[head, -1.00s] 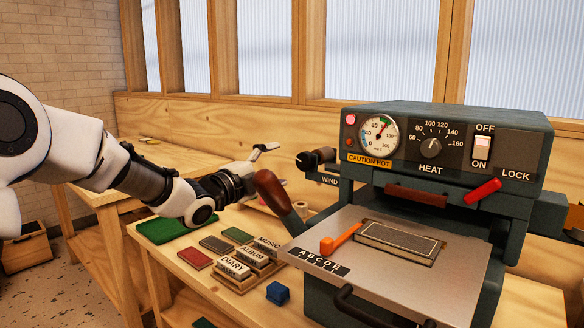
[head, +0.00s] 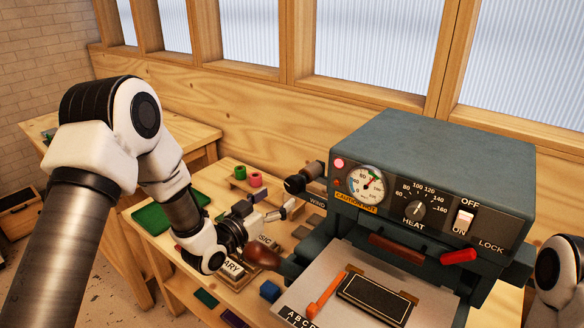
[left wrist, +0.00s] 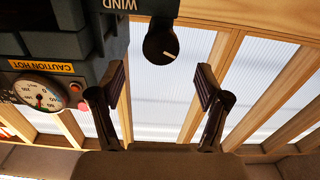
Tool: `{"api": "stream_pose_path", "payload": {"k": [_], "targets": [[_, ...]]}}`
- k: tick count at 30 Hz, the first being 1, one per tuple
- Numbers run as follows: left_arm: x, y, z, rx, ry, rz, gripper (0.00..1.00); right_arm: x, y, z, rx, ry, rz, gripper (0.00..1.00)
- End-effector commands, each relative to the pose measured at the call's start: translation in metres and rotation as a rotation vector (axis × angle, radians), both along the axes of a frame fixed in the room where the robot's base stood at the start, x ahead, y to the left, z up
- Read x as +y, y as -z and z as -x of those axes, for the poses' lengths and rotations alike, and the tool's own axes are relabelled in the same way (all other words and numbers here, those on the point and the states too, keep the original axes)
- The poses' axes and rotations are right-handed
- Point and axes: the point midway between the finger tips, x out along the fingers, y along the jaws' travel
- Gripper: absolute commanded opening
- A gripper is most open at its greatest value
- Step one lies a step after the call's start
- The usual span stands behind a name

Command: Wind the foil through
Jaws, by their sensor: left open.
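The foil press (head: 440,165) stands at the right, with a black WIND knob (head: 296,184) jutting from its left side. In the left wrist view the knob (left wrist: 161,42) has a pale pointer line and sits beyond the fingertips, between them and apart from them. My left gripper (head: 284,209) is open and empty, just left of and below the knob in the head view; its two fingers (left wrist: 157,90) are spread wide. A pink roll (head: 256,180) and a green roll (head: 240,172) stand on the bench behind the gripper. My right gripper is out of view.
A dark book with a gold border (head: 375,298) lies on the press's metal plate, beside an orange stop (head: 327,293).

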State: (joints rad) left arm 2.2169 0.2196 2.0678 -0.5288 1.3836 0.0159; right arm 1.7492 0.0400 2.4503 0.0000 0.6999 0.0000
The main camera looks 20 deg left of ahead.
Motion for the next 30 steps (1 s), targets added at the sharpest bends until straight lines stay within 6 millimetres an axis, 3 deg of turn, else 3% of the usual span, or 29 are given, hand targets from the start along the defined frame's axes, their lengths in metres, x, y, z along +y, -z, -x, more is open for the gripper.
{"api": "stream_pose_path", "payload": {"k": [9, 19, 20, 24, 30], "targets": [[-0.021, -0.002, -0.054, -0.004, 0.002, -0.004, 0.76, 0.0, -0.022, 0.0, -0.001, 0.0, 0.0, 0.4], [-0.024, 0.001, -0.064, -0.003, 0.0, -0.001, 0.76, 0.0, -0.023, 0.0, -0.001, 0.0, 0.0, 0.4], [-0.024, 0.001, -0.064, -0.003, 0.0, -0.001, 0.69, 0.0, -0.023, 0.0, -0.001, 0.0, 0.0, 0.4], [-0.024, 0.0, -0.064, -0.003, 0.0, -0.001, 0.19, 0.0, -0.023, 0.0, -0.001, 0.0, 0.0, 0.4], [-0.023, 0.0, -0.064, -0.004, 0.0, -0.003, 0.15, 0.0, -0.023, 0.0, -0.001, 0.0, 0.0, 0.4]]}}
